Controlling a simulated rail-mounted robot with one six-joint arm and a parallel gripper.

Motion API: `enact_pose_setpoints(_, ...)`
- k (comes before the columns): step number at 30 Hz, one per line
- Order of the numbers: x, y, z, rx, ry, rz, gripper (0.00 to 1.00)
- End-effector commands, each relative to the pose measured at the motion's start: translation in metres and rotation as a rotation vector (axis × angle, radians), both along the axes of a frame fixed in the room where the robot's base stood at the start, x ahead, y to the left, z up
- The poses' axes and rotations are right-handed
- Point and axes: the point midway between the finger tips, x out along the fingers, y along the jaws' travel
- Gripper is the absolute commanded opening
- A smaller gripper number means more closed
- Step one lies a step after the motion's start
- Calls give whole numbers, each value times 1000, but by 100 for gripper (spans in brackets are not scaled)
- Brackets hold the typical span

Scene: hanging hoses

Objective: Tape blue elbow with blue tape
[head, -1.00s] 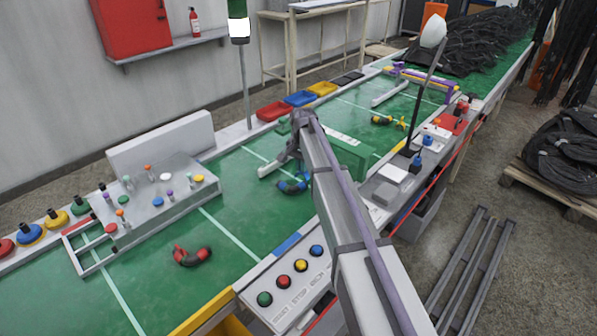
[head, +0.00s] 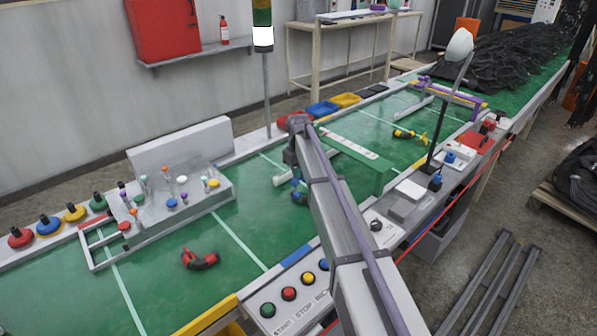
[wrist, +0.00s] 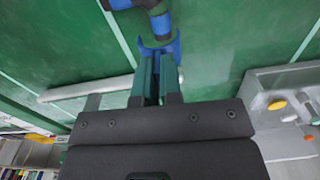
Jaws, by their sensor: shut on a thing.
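The blue elbow (head: 299,197) lies on the green bench top, partly hidden by my arm in the head view. In the wrist view the elbow (wrist: 158,22), blue with dark parts, shows at the top edge, just beyond my fingertips. My gripper (wrist: 157,75) is shut on a blue curved piece (wrist: 172,48), which sits at the fingertips close to the elbow. I cannot tell whether this piece touches the elbow, or whether it is the blue tape. A blue round item with a black top (head: 48,226) stands at the bench's left edge.
A red elbow (head: 200,260) lies nearer on the bench, and a yellow one (head: 404,134) farther back. A grey block with coloured pegs (head: 175,205) stands at the left. A green beam (head: 350,152) stands beyond my arm. A button panel (head: 290,293) is in front.

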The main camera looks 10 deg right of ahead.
Motion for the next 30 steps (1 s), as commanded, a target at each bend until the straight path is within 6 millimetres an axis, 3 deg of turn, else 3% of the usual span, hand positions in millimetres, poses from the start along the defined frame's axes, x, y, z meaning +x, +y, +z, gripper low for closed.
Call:
enact_pose_setpoints(15, 0, 0, -36, 0, 0, -1, 0)
enact_pose_setpoints(30, 0, 0, -37, 0, 0, -1, 0)
